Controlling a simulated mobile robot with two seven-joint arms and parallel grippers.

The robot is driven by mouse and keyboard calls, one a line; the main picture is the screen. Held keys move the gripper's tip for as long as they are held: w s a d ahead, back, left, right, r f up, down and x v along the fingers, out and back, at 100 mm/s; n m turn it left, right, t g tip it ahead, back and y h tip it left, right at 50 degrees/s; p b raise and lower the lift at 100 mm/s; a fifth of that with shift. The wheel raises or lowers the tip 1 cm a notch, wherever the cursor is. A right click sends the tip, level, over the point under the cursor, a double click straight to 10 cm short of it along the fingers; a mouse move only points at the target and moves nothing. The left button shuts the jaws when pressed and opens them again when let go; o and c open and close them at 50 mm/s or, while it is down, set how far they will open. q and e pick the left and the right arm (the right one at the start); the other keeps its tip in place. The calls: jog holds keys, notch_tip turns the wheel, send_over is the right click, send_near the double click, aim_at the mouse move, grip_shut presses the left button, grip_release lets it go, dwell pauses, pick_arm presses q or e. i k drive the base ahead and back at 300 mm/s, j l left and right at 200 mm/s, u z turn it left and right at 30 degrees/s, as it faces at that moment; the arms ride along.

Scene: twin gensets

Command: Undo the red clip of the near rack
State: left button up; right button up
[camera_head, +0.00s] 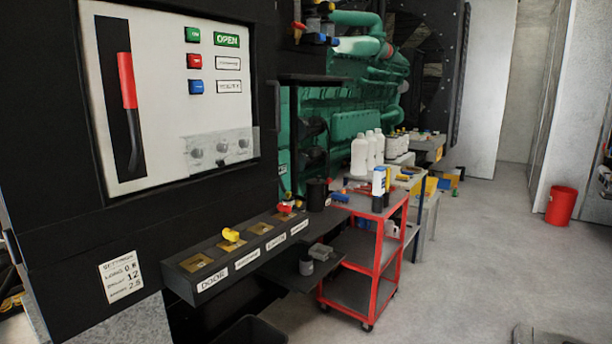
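A dark rack (180,286) with a row of square brass-coloured sockets and white labels stands below the panel at the near left. A small red clip (285,208) sits at its far right end. A yellow clip (231,235) sits in a socket nearer to me, and other sockets look empty. The red clip is small here, and I cannot tell how it is fastened. Neither of my grippers shows in the view.
A white panel (170,50) with a red-handled lever (127,82) is above the rack. A red trolley (378,255) with bottles stands just beyond the rack. A red bin (561,206) is at the right. Grey floor (470,260) is clear between.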

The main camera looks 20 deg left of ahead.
aim_at(328, 181)
jog(key=i+j+u, duration=0.15)
jog(key=i+u, duration=0.25)
jog(key=i, duration=0.5)
jog(key=i+l, duration=0.25)
jog(key=i+l+u, duration=0.1)
jog(key=i+l, duration=0.2)
jog(key=l, duration=0.15)
jog(key=i+l, duration=0.25)
jog(key=l, duration=0.15)
jog(key=i+l+u, duration=0.1)
jog(key=i+l, duration=0.15)
jog(key=l, duration=0.15)
jog(key=i+l, duration=0.5)
jog(key=l, duration=0.25)
jog(key=i+l+u, duration=0.1)
jog(key=i+l, duration=0.15)
jog(key=l, duration=0.15)
jog(key=i+l, duration=0.2)
jog(key=l, duration=0.25)
jog(key=i+u, duration=0.05)
